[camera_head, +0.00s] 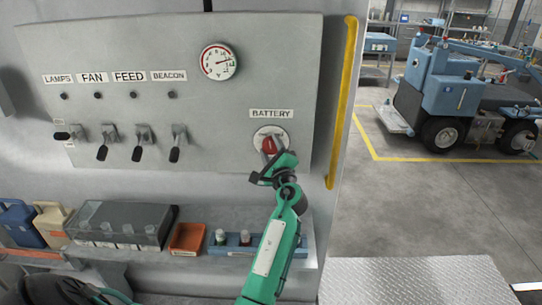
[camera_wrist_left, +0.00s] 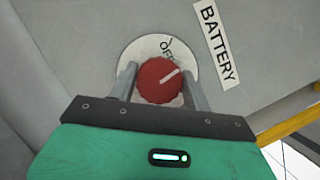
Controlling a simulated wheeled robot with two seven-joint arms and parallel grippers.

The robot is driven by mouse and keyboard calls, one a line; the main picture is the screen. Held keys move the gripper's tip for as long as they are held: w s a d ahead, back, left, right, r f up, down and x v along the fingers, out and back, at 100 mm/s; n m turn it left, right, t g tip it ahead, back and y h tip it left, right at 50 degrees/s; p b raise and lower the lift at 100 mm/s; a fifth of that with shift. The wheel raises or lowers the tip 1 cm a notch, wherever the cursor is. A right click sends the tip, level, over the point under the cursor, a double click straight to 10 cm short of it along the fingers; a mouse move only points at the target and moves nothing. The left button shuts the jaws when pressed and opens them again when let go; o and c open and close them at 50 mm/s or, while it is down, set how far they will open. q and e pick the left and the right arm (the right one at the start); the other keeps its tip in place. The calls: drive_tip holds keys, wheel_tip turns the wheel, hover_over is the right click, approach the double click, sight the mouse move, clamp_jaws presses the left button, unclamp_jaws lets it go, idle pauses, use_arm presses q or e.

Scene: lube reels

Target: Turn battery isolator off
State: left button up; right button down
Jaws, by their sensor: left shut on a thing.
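The battery isolator is a red round knob (camera_head: 268,145) on a pale disc under the "BATTERY" label (camera_head: 271,113), at the lower right of the grey panel (camera_head: 200,110). In the left wrist view the red knob (camera_wrist_left: 160,80) has a white pointer line slanting to the upper right, and "OFF" lettering shows on the disc (camera_wrist_left: 152,46) above it. My green left gripper (camera_head: 270,160) has its two fingers on either side of the knob, shut on it; the fingers (camera_wrist_left: 160,85) also show in the left wrist view. My right gripper is not in view.
Several black-handled switches (camera_head: 140,145) sit left on the panel below indicator labels and a round gauge (camera_head: 218,61). A shelf below holds an orange bin (camera_head: 187,238), a blue tray (camera_head: 230,246) with small bottles, and jugs (camera_head: 20,222). A yellow rail (camera_head: 343,100) runs at the panel's right.

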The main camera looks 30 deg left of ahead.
use_arm(q)
drive_tip(key=n, duration=0.2)
drive_tip(key=n+g+b, duration=0.1)
drive_tip(key=n, duration=0.1)
drive_tip(key=shift+f+g, duration=0.1)
drive_tip(key=shift+g, duration=0.2)
drive_tip(key=shift+n+g+h+b, duration=0.4)
drive_tip(key=shift+n+g+h, duration=0.15)
drive_tip(key=shift+n, duration=1.15)
drive_tip(key=o, duration=1)
